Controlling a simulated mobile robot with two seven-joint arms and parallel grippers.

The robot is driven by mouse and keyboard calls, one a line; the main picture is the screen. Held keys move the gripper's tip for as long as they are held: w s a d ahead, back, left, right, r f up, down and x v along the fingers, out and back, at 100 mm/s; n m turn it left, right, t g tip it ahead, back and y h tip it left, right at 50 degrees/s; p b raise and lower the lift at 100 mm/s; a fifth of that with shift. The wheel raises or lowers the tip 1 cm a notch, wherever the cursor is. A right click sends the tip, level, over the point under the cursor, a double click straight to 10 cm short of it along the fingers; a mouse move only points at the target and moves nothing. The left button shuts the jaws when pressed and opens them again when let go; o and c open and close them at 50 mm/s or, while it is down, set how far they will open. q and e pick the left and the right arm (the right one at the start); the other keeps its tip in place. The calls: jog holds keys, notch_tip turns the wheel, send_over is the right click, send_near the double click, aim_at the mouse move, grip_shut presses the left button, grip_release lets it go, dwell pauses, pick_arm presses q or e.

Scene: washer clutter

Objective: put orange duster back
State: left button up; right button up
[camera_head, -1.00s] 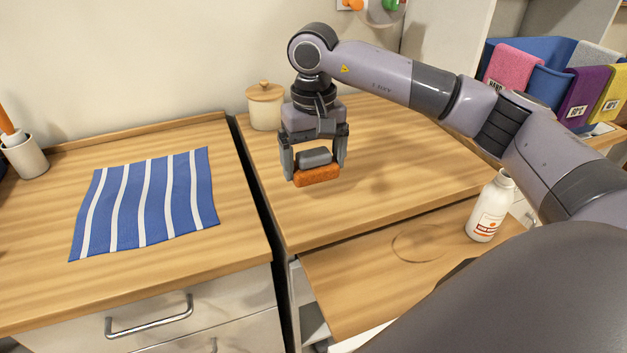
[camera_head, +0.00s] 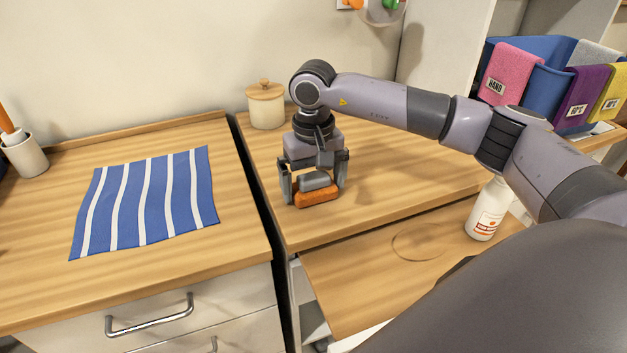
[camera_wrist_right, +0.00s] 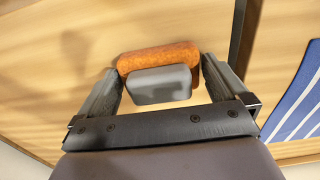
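The orange duster (camera_head: 318,199) has an orange pad below and a grey block on top. It hangs between the two fingers of my right gripper (camera_head: 315,188), over the right-hand wooden counter near its front left part. In the right wrist view the orange pad (camera_wrist_right: 160,55) lies lengthwise between the fingertips of the right gripper (camera_wrist_right: 161,66), with its ends against or very near them. I cannot tell exactly how far the pad is above the counter. My left gripper is not in view.
A blue striped cloth (camera_head: 145,203) lies on the left counter. A lidded jar (camera_head: 265,105) stands behind the gripper. A white bottle (camera_head: 487,210) stands on the lower board at the right. A blue bin with cloths (camera_head: 541,90) is at the far right. Bare counter (camera_head: 410,170) lies right of the gripper.

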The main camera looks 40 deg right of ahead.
aim_at(313, 176)
jog(key=shift+r, duration=0.1)
jog(key=shift+r, duration=0.3)
notch_tip(313, 176, up, 12)
jog(key=shift+f+b, duration=0.2)
jog(key=shift+b, duration=0.15)
dwell(0.3)
